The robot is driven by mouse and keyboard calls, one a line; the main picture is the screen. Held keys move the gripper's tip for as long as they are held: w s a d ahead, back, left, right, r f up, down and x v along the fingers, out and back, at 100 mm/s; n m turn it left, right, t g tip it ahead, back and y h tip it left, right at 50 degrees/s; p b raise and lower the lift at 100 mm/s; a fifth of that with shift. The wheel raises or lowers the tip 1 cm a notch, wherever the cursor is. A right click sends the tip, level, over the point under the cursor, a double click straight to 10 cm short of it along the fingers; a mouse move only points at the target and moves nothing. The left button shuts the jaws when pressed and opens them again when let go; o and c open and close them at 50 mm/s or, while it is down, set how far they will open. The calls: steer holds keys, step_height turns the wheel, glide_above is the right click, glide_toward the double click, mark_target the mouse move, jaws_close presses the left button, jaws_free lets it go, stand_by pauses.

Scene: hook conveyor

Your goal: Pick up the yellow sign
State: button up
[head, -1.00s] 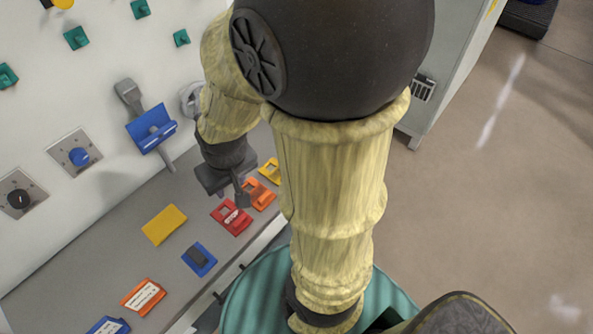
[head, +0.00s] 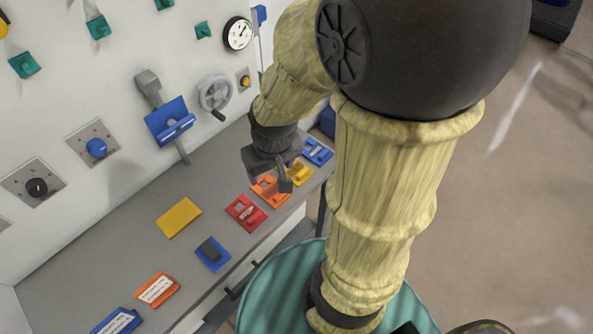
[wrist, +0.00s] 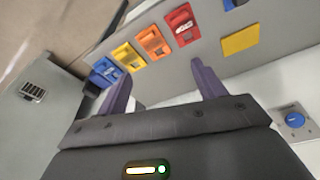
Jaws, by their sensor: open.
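A yellow piece with a cut-out (head: 299,174) lies on the grey counter, between an orange piece and a blue piece. It also shows in the wrist view (wrist: 128,57). A plain flat yellow plate (head: 178,217) lies further left on the counter; it is at the upper right in the wrist view (wrist: 240,40). I cannot tell for sure which of the two is the sign. My gripper (head: 284,184) is open and empty above the counter, near the orange and yellow pieces, and partly covers them in the head view. Its two fingers (wrist: 162,84) point toward the row of pieces.
An orange piece (head: 268,192), a red piece (head: 245,213) and blue pieces (head: 317,151) (head: 212,254) lie along the counter (head: 130,250). Open floor lies to the right.

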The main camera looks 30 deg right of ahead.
steer(key=o, duration=0.3)
steer(key=shift+w+d+f+n, duration=0.25)
steer(key=shift+w+n, duration=0.1)
steer(key=shift+n, duration=0.15)
steer(key=shift+o, duration=0.6)
steer(key=w+d+f+n+g+b, duration=0.1)
steer(key=w+d+f+n, duration=0.2)
steer(key=n, duration=0.8)
steer(key=w+d, duration=0.2)
steer(key=w, duration=0.1)
steer(key=shift+w+d+f+g, duration=0.15)
steer(key=shift+w+d+g, duration=0.15)
steer(key=shift+w, duration=0.1)
steer(key=n+g+b, duration=0.1)
steer(key=n, duration=0.9)
glide_above(294, 168)
steer(key=s, duration=0.3)
step_height(294, 168, down, 4)
steer(key=shift+w+r, duration=0.1)
steer(key=shift+r, duration=0.15)
steer(key=shift+f, duration=0.15)
step_height(294, 168, down, 12)
